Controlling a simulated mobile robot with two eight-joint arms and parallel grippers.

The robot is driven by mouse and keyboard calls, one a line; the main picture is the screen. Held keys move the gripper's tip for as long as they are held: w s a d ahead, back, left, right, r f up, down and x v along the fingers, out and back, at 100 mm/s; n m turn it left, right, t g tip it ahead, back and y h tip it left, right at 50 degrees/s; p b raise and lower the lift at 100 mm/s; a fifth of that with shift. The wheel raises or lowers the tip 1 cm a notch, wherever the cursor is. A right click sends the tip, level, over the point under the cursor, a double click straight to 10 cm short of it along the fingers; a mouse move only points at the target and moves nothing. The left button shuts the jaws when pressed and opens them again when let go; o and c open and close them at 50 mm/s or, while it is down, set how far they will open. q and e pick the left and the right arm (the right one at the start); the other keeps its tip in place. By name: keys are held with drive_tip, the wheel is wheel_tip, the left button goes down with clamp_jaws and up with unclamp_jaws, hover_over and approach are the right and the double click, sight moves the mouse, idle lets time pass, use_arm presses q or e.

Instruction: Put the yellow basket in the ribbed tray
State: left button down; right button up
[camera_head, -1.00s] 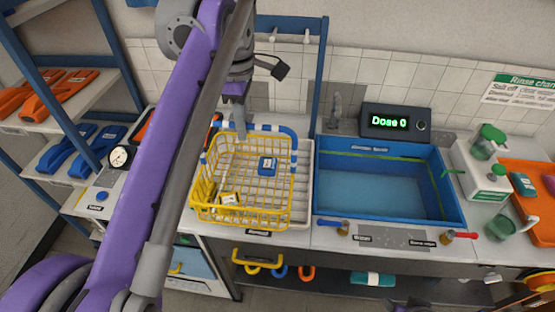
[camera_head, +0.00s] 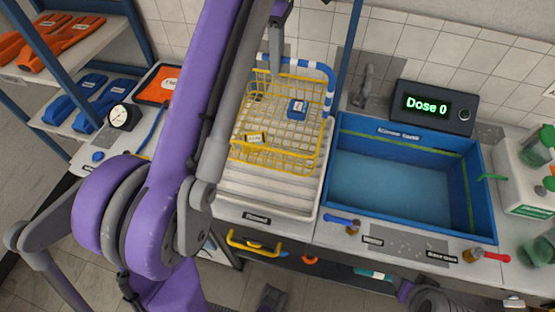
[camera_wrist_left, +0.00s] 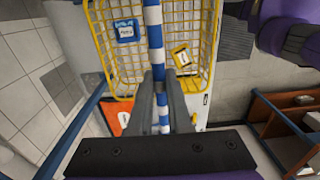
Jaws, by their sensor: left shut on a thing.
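The yellow wire basket (camera_head: 278,167) is over the back part of the white ribbed tray (camera_head: 262,196). The tray's front ribs show bare in front of it. A blue item (camera_head: 297,109) and a small yellow item (camera_head: 254,139) are inside the basket. My left gripper (camera_head: 276,70) is at the basket's back side. In the left wrist view its two fingers (camera_wrist_left: 161,95) are shut on the blue-and-white striped handle (camera_wrist_left: 154,40). I cannot tell whether the basket's bottom touches the tray. My right gripper is not in view.
A blue sink basin (camera_head: 400,185) stands directly right of the tray, with a dose display (camera_head: 433,107) behind it. A gauge (camera_head: 122,117) and an orange pad (camera_head: 158,85) are left. A blue post (camera_head: 350,60) rises behind, near the basket.

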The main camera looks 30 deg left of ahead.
use_arm(q)
drive_tip(key=shift+s+f+b, duration=0.1)
drive_tip(key=shift+f+b, duration=0.1)
drive_tip(key=shift+b, duration=0.9)
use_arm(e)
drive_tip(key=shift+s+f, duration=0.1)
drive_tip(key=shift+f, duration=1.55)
use_arm(q)
wheel_tip(320, 180, down, 10)
drive_tip(key=b, duration=0.3)
drive_tip(key=shift+r+b, duration=0.15)
drive_tip(key=shift+b, duration=0.15)
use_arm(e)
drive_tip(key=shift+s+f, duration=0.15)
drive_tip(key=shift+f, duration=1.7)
use_arm(q)
drive_tip(key=shift+d, duration=0.1)
drive_tip(key=c, duration=0.8)
unclamp_jaws()
drive_tip(key=shift+c, duration=0.2)
drive_tip(key=r+p, duration=0.5)
drive_tip(key=r, duration=0.7)
drive_tip(key=shift+w, duration=0.2)
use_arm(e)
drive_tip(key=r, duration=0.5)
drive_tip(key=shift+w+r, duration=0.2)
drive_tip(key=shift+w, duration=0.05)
